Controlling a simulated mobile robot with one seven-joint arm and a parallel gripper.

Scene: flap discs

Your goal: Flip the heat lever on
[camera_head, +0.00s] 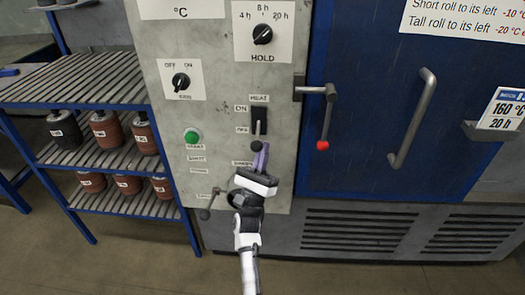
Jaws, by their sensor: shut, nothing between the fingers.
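The heat lever (257,128) is on the grey control panel under a HEAT label, with ON marked above and another label lower down. Its stem points downward and ends in a dark round knob (256,146). My gripper (262,146) is just below and beside the knob, with its purple fingers pointing up and closed together. Nothing shows between the fingers. I cannot tell whether the fingertips touch the knob. My gripper covers part of the panel below the lever.
An OFF/ON rotary knob (181,82), a HOLD dial (262,34) and a green button (192,136) are on the panel. A red-tipped door latch (323,120) and door handle (411,118) stick out at right. A blue rack (100,80) with several rolls stands at left.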

